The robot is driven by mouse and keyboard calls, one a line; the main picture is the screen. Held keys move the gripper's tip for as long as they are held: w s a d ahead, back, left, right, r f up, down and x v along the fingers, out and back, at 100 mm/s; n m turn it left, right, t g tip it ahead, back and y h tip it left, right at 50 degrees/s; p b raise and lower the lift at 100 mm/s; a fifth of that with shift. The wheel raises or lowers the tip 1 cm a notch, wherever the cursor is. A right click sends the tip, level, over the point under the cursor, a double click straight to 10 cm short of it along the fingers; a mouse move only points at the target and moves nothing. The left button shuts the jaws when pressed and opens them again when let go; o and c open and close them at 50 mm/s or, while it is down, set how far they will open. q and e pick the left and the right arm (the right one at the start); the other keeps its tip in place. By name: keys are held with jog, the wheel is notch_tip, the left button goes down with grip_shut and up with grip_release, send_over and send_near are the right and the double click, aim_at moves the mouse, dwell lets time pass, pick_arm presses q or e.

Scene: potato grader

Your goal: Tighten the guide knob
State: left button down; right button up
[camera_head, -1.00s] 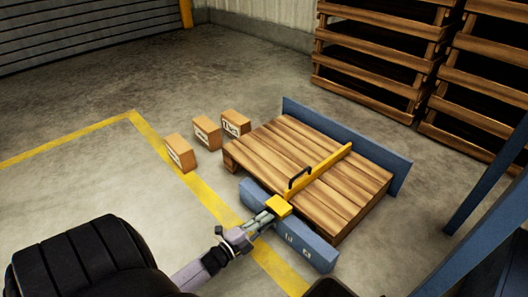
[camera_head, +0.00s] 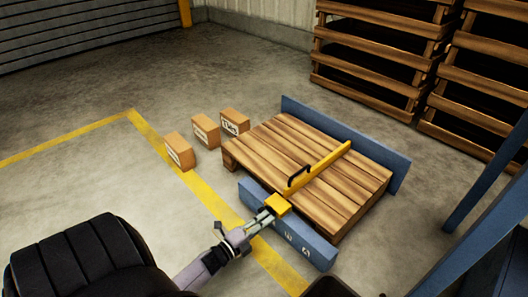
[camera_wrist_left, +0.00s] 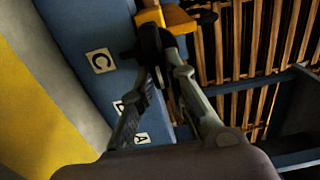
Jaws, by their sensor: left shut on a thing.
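The yellow guide bar (camera_head: 318,169) with a black handle (camera_head: 298,176) lies across the slatted wooden deck (camera_head: 270,150). Its yellow end block (camera_head: 278,205) sits at the near blue rail (camera_head: 300,243); the block also shows in the wrist view (camera_wrist_left: 165,17). A dark knob (camera_wrist_left: 148,40) is under the block there, partly hidden by my fingers. My left gripper (camera_head: 267,212) reaches in from the left and is shut on the knob, its fingertips right below the block in the wrist view (camera_wrist_left: 163,50). My right gripper is not in view.
Several small cardboard boxes with labels (camera_head: 206,131) stand left of the deck. A blue board (camera_head: 345,135) lines its far side. Stacked wooden crates (camera_head: 375,60) and a blue post (camera_head: 490,170) stand at the right. The rail carries letter plates (camera_wrist_left: 100,61). The floor at left is open.

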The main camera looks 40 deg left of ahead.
pick_arm(q)
jog(key=c, duration=1.6)
grip_release()
jog(key=s, duration=0.8)
jog(key=s+a, duration=0.1)
jog(key=s, duration=0.3)
